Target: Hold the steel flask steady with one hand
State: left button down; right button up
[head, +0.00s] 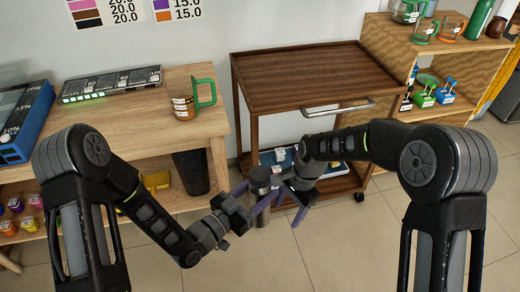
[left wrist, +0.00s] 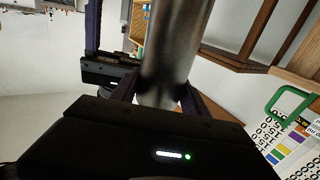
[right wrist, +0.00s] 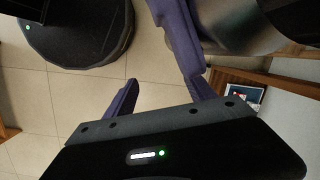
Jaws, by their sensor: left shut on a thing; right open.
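The steel flask (head: 262,214) is a grey metal cylinder with a dark top, held upright in the air in front of the cart. My left gripper (head: 258,202) is shut on it, with its fingers around the body. In the left wrist view the flask (left wrist: 176,45) runs up between the fingers. My right gripper (head: 284,196) is open close to the right side of the flask, near its top. In the right wrist view the flask's shiny surface (right wrist: 240,35) shows beside one finger, and the space between the fingers shows floor. The overlapping fingers partly hide the flask.
A wooden cart (head: 300,88) with a metal handle stands behind the grippers. A wooden table (head: 130,120) at the left bears a green-handled mug (head: 184,107). A dark bin (head: 191,172) stands beneath it. Shelves (head: 440,48) with cups are at right. The floor in front is clear.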

aim_at(260, 174)
jog(key=a+r+m, duration=0.1)
jog(key=a+r, duration=0.1)
jog(key=r, duration=0.5)
jog(key=a+r+m+h, duration=0.1)
jog(key=a+r, duration=0.2)
jog(key=r, duration=0.5)
jog(key=a+r+m+h, duration=0.1)
jog(key=a+r+m, duration=0.1)
jog(key=r, duration=0.6)
jog(key=shift+w+a+r+t, duration=0.15)
jog(key=shift+a+r+t, duration=0.15)
jog(key=shift+a, duration=0.25)
jog(key=shift+f, duration=0.1)
jog(key=shift+f, duration=0.15)
jog(key=shift+f, duration=3.9)
jog(key=shift+c, duration=0.3)
